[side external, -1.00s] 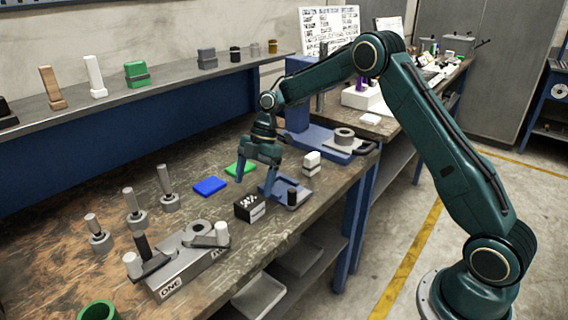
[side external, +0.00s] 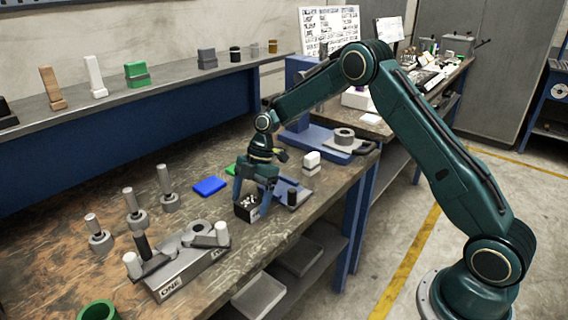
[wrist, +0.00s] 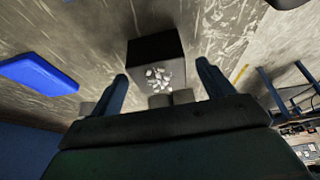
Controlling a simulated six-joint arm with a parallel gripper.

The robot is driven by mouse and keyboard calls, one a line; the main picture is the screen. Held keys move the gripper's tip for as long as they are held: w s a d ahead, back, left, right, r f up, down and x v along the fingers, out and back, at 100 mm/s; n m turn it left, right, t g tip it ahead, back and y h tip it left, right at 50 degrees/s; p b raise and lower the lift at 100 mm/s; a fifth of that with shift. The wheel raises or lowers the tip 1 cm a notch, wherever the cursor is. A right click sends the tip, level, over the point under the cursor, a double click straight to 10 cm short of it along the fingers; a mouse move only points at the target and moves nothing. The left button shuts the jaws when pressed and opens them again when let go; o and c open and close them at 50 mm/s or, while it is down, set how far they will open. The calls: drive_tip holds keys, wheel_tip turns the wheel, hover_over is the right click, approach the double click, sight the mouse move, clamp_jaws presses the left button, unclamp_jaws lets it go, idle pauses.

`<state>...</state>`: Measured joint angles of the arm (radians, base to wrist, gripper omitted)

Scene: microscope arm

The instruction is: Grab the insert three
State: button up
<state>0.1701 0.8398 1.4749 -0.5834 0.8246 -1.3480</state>
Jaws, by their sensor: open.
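My gripper (side external: 250,206) is open in the side external view, with its fingers down around or just above a small black box (side external: 244,214). In the wrist view the black box (wrist: 150,50) lies ahead of my open fingers (wrist: 162,82), and white bits show on it. I cannot tell whether the fingers touch it. Grey round inserts with upright stems stand at the left: a front one (side external: 100,242), a middle one (side external: 135,217) and a back one (side external: 168,202). No "three" label is readable on any of them.
A grey fixture marked ONE (side external: 185,272) stands left of the box. A blue block (side external: 209,186) lies behind it, and it also shows in the wrist view (wrist: 38,72). A white block (side external: 311,162) and a blue-based stand (side external: 318,138) are to the right.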

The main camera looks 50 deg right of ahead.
sight(250, 200)
clamp_jaws()
drive_tip(key=shift+w+r, duration=0.1)
drive_tip(key=shift+r, duration=0.05)
idle(0.4)
drive_tip(key=shift+r, duration=0.65)
wheel_tip(250, 200, up, 18)
drive_tip(key=shift+r, duration=0.25)
idle(1.0)
